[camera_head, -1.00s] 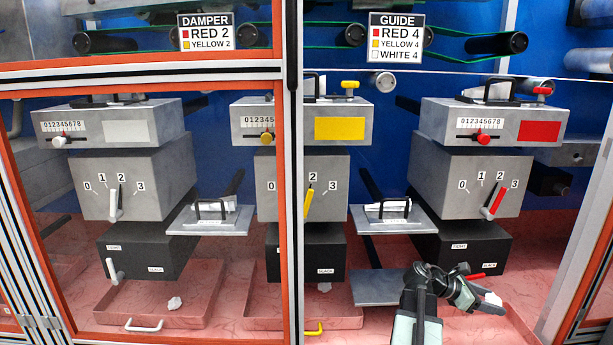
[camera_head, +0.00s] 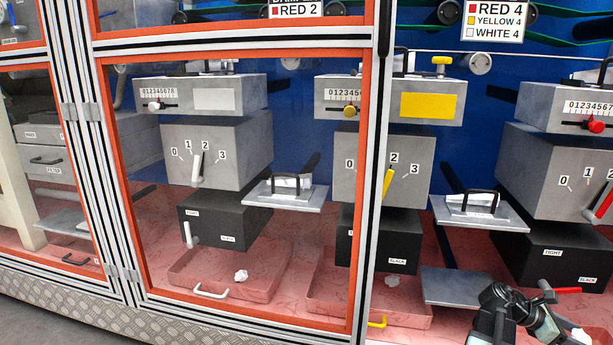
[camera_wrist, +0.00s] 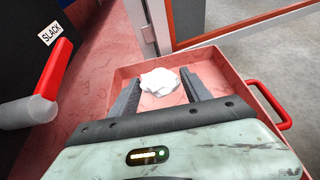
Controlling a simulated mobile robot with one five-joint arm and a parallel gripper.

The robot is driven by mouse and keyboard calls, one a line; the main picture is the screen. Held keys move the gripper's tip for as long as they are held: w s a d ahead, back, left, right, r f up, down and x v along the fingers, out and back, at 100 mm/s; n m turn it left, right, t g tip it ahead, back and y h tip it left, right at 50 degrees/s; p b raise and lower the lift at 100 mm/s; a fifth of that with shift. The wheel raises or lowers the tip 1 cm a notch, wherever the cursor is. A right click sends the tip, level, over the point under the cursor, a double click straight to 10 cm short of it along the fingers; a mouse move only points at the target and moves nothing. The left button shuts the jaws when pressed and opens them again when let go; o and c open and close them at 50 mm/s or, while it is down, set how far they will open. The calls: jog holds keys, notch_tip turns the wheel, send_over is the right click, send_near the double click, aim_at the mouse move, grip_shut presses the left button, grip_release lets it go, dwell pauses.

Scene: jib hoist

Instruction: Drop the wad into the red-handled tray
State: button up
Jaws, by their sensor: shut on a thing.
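My gripper (camera_wrist: 160,80) is shut on the white crumpled wad (camera_wrist: 160,87), which sits between its two dark fingers in the wrist view. The red-handled tray (camera_wrist: 237,75) is a shallow pink-red tray below the fingers. Its red handle (camera_wrist: 272,104) is at the right. The wad appears over the tray's inside; its height above the floor of the tray is hard to tell. In the head view my gripper (camera_head: 563,333) is at the bottom right, and the tray there is mostly hidden or out of frame.
A red lever (camera_wrist: 50,80) on a black box marked SLACK is close at the left in the wrist view. A frame post (camera_wrist: 150,25) stands beyond the tray. White-handled (camera_head: 200,272) and yellow-handled (camera_head: 340,302) trays each hold a white wad.

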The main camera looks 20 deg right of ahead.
jog(key=o, duration=1.4)
jog(key=p+v, duration=0.3)
jog(key=v, duration=0.5)
